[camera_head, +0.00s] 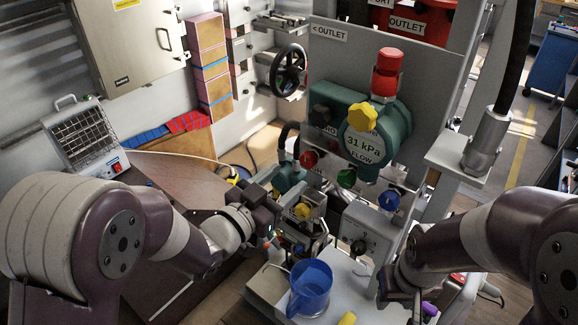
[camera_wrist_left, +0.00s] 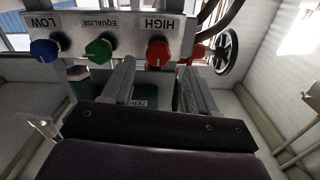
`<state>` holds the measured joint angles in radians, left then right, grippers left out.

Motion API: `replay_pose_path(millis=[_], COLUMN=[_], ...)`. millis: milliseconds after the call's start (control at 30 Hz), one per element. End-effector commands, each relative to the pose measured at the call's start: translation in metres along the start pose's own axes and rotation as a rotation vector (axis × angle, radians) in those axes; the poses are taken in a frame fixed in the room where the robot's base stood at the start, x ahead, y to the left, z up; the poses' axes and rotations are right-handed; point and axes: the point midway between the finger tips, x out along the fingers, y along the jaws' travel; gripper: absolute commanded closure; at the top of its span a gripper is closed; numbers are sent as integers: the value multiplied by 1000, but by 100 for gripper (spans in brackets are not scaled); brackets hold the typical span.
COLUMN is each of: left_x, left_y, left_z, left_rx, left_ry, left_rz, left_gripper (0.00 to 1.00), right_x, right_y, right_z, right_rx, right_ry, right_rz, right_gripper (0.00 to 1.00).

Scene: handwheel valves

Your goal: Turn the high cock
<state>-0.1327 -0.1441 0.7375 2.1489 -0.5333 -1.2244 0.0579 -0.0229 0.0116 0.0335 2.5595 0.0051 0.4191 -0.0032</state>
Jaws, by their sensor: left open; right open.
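The high cock is a red knob (camera_head: 309,160) at the left end of a row of cocks on the valve panel. In the left wrist view, upside down, the red knob (camera_wrist_left: 158,53) sits under the HIGH label, upright against the manifold. My left gripper (camera_head: 272,187) is below and left of it in the head view. In the left wrist view its open fingers (camera_wrist_left: 160,80) straddle the line to the red knob, which shows just beyond and between the tips; contact cannot be told. My right gripper (camera_head: 402,302) is open, low at the right, away from the cocks.
A green equalise knob (camera_head: 346,177) and a blue low knob (camera_head: 388,200) sit beside the red one. A black handwheel (camera_head: 288,70) is above left. A gauge (camera_head: 366,146) reading 31 kPa is above. A blue jug (camera_head: 309,287) stands on the bench below.

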Motion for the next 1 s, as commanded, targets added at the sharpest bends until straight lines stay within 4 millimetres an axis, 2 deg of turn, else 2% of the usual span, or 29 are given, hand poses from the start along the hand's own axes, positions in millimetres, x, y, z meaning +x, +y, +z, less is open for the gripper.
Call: replay_pose_path(millis=[500,933,967,1000], left_x=[63,63,63,63], left_y=[0,-1,-1,-1], left_z=[0,0,0,0], left_rx=[-1,0,0,0], left_ry=[-3,-2,-2,-2], left_rz=[0,-2,-2,-2], left_gripper=[41,41,45,58], right_x=[-7,-1,-1,-1], right_y=[0,0,0,0], right_z=[-1,0,0,0], right_rx=[0,0,0,0], right_ry=[0,0,0,0], right_rz=[0,0,0,0], right_gripper=[57,57,57,57])
